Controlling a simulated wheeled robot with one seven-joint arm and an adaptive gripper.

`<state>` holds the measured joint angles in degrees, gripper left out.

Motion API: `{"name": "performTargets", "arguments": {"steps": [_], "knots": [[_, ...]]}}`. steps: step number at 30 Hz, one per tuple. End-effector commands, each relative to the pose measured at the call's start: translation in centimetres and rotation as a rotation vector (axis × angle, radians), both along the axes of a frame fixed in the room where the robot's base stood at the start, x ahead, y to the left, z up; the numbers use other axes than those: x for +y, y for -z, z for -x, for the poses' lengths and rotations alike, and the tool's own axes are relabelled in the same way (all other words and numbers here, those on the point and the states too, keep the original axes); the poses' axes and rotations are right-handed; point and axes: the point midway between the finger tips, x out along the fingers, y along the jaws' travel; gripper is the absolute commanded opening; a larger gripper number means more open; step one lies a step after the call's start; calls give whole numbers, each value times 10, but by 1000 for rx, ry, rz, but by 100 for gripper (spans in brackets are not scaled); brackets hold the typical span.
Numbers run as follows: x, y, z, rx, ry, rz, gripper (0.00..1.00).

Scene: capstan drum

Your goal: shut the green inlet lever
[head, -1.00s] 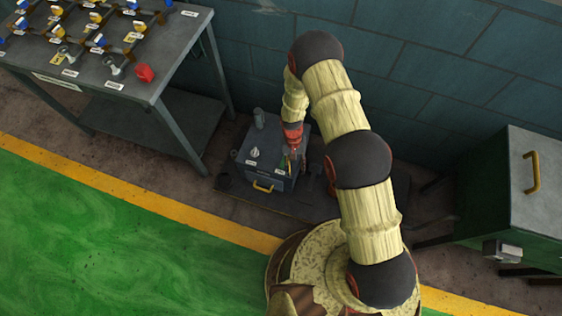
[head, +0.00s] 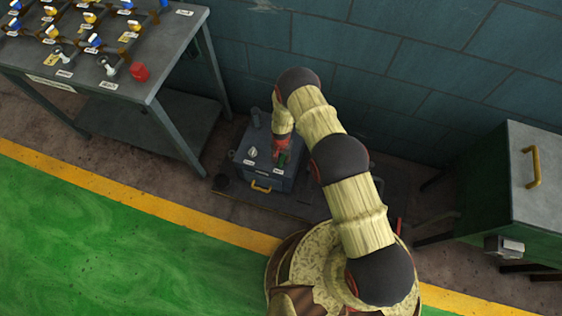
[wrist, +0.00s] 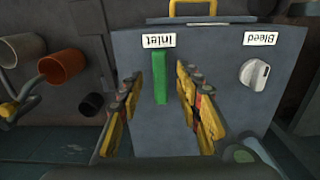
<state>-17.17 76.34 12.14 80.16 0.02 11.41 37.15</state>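The green inlet lever (wrist: 159,78) is an upright green bar in the wrist view, just by the "Inlet" label (wrist: 158,41) on a grey box (wrist: 225,115). My gripper (wrist: 160,85) is open, with one finger on each side of the lever. Gaps show between the lever and both fingers, so they look apart from it. In the head view a bit of the green lever (head: 281,160) shows beside my gripper (head: 280,151), which hides part of the box top.
A white bleed knob (wrist: 255,73) sits right of the lever in the wrist view. The box has a yellow handle (head: 261,188). Left of my gripper are pipe stubs, one orange (wrist: 62,66). A valve table (head: 150,88) stands left and a green cabinet (head: 485,190) right.

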Motion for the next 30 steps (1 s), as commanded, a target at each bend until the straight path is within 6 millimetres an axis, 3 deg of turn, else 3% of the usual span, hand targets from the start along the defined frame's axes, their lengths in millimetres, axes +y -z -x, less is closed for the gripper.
{"name": "performTargets", "arguments": {"steps": [6, 16, 30], "knots": [[0, 22, -1, -1, 0, -1, 35], [0, 25, -1, -1, -1, -1, 35], [0, 24, -1, -1, -1, -1, 8]]}}
